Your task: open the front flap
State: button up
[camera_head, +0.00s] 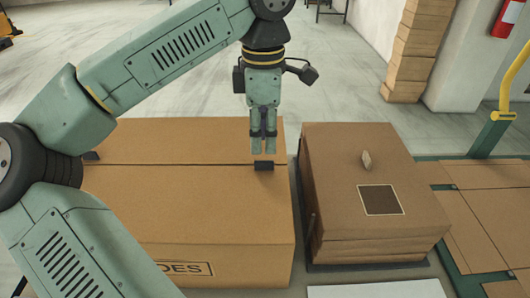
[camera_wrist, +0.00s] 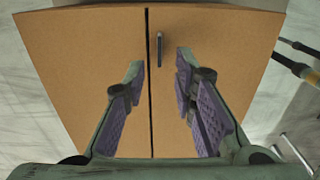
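The large cardboard shoe box (camera_head: 200,225) stands in front of me with its top flaps closed and a seam between them. The front flap (camera_head: 190,190) lies flat on the near side of the seam; in the wrist view I take it to be the flap right of the seam (camera_wrist: 225,50). A dark tab (camera_head: 264,166) sits on it by the seam and also shows in the wrist view (camera_wrist: 160,50). My gripper (camera_head: 263,150) points down over the box near the tab. In the wrist view its fingers (camera_wrist: 157,75) are apart, with nothing between them. Contact is not visible.
A second brown box (camera_head: 335,170) with a dark square and a small knob on its lid stands close on the right. Flat cardboard sheets (camera_head: 485,215) lie farther right. A white sheet (camera_head: 375,290) lies at the front edge. My arm covers the box's left side.

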aim_at(264, 161)
notch_tip(264, 161, down, 6)
jog(key=shift+d+p, duration=0.1)
jog(key=shift+p, duration=0.35)
jog(key=shift+c, duration=0.2)
grip_shut()
dwell(0.5)
